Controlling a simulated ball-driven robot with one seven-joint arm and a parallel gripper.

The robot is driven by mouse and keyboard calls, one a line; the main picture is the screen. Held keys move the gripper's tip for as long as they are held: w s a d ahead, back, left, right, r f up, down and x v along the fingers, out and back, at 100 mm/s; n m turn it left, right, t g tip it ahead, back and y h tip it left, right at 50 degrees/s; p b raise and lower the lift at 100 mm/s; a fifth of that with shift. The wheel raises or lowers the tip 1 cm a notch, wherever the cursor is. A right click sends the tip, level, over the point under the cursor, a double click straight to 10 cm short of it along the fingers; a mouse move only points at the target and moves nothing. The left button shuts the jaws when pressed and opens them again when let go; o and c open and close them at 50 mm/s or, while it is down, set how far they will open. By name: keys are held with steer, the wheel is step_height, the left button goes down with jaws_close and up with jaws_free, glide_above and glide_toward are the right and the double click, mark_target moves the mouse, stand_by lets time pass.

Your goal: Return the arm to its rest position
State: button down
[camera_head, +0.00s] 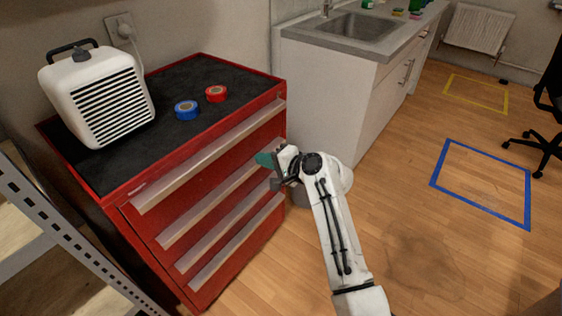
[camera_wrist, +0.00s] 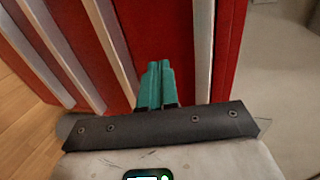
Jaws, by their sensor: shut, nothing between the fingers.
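My white arm reaches up from the bottom of the head view, to the right of the red drawer cabinet (camera_head: 225,190). My gripper (camera_head: 264,158) has teal fingers and is in front of the cabinet's drawer fronts, near their right end. In the wrist view my gripper (camera_wrist: 155,85) shows its two teal fingers side by side, shut with nothing between them. Behind them are the cabinet's red drawer fronts (camera_wrist: 150,35) and pale handles. I cannot tell whether the fingertips touch the cabinet.
On the cabinet's black top are a white heater (camera_head: 98,98), a blue tape roll (camera_head: 187,110) and a red tape roll (camera_head: 216,93). A white sink counter (camera_head: 325,95) stands behind my gripper. Metal shelving (camera_head: 40,225) is at left. Wooden floor at right is open, with a blue taped square (camera_head: 485,185).

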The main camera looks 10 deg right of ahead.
steer(key=s+d+f+n+g+h+p, duration=0.15)
steer(key=s+d+f+h, duration=0.35)
steer(key=s, duration=0.7)
steer(key=s+d+f+n+g+p, duration=0.1)
steer(key=s+d+f+n+g, duration=0.2)
steer(key=s+d, duration=0.7)
steer(key=s+d+f+n+g+h+p, duration=0.1)
steer(key=s+d+f+n+g+h, duration=0.2)
steer(key=s, duration=1.1)
steer(key=s+d+r+g+h, duration=0.1)
steer(key=s+d, duration=0.1)
steer(key=s, duration=0.4)
steer(key=s+d+r+n+g+h+p, duration=0.1)
steer(key=s+d, duration=0.2)
steer(key=s, duration=0.4)
steer(key=shift+d+h, duration=0.3)
steer(key=shift+d, duration=0.05)
steer(key=shift+s+r, duration=0.1)
